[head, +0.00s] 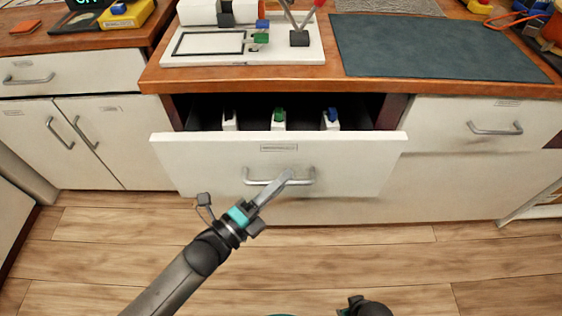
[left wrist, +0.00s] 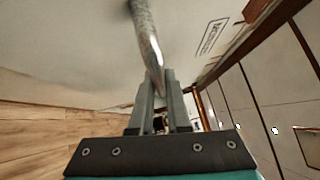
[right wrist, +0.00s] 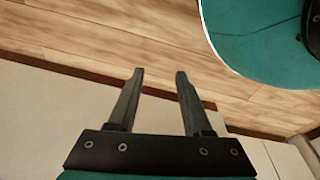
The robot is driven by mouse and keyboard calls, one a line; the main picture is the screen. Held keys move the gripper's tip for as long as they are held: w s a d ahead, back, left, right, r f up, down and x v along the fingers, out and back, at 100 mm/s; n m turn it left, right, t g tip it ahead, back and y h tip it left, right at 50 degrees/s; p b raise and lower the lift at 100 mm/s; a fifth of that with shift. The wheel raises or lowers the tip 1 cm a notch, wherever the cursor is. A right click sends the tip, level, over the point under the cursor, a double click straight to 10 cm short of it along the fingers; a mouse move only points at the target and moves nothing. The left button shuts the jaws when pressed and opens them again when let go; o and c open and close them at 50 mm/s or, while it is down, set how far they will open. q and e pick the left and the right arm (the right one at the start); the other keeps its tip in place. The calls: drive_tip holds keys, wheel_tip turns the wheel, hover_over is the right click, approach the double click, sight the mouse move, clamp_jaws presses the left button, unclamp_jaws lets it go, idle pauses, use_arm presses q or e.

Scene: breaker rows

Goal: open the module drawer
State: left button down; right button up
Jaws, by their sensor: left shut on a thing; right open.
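The white module drawer (head: 215,160) under the middle workbench is pulled out, with a dark gap above its front panel. White modules with a black, a green (head: 278,120) and a blue (head: 330,118) part stand inside. My left gripper (head: 287,176) is shut on the drawer's silver bar handle (head: 252,182). In the left wrist view the handle (left wrist: 147,40) runs between the fingertips (left wrist: 158,85). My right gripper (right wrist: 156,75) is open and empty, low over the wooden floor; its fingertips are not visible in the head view.
The wooden benchtop (head: 240,83) above carries a white board (head: 290,55) with breaker parts and a dark mat (head: 430,50). Closed cabinets stand on the left (head: 90,150), and another closed drawer (head: 480,115) is on the right. The floor (head: 350,260) in front is clear.

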use_arm(q)
drive_tip(key=s+p, duration=0.2)
drive_tip(key=s, duration=0.9)
drive_tip(key=shift+p, duration=0.35)
use_arm(e)
drive_tip(key=s+d+f, duration=0.3)
drive_tip(key=s, duration=0.2)
drive_tip(key=shift+d, duration=0.3)
use_arm(q)
drive_tip(key=shift+s, duration=0.1)
drive_tip(key=c, duration=0.9)
unclamp_jaws()
drive_tip(key=shift+a, duration=0.1)
drive_tip(key=p+v, duration=0.1)
drive_tip(key=v, duration=1.4)
drive_tip(key=shift+s+f, duration=0.1)
drive_tip(key=shift+s, duration=0.05)
use_arm(e)
drive_tip(key=shift+s+d+f+h, duration=0.15)
drive_tip(key=shift+s+d+h, duration=0.15)
drive_tip(key=shift+s+d, duration=0.35)
